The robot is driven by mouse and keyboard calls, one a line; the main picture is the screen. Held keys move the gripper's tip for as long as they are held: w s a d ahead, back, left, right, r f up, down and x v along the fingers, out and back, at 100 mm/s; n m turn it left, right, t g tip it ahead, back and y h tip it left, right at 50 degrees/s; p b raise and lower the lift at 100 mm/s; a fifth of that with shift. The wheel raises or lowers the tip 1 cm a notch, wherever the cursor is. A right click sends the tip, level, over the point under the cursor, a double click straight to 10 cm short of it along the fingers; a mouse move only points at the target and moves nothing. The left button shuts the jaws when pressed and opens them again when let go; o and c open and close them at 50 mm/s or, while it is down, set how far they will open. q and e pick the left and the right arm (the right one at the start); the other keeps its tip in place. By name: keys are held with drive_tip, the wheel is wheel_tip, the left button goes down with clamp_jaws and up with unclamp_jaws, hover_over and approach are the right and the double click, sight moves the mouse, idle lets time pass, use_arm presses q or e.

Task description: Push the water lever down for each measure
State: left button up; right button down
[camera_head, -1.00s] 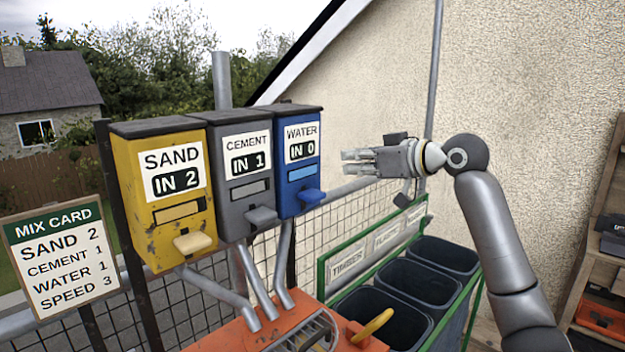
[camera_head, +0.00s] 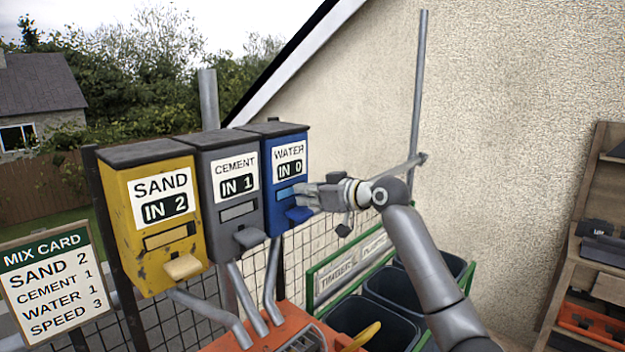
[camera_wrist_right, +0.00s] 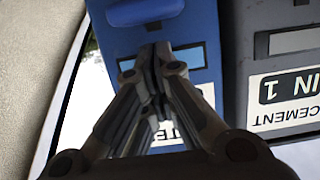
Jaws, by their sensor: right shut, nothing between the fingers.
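The blue water dispenser (camera_head: 285,160) reads IN 0 and has a blue lever (camera_head: 299,214) low on its front. My right gripper (camera_head: 298,192) is shut and empty, in front of the dispenser's face and just above the lever. In the right wrist view, the shut fingertips (camera_wrist_right: 155,52) lie over the blue dispenser close to its lever (camera_wrist_right: 145,10); I cannot tell whether they touch. The mix card (camera_head: 53,282) reads sand 2, cement 1, water 1, speed 3. My left gripper is not in view.
The yellow sand dispenser (camera_head: 125,215) reads IN 2 and the grey cement dispenser (camera_head: 215,165) reads IN 1. Their levers stick out in front. Below are pipes, an orange machine (camera_head: 255,342) and dark bins (camera_head: 390,293). A shelf (camera_head: 590,220) stands at the right.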

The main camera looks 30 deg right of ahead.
drive_tip(key=shift+s+d+f, duration=0.1)
drive_tip(key=shift+f, duration=0.55)
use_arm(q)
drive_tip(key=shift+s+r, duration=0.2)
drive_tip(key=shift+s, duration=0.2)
use_arm(e)
drive_tip(key=shift+f, duration=0.1)
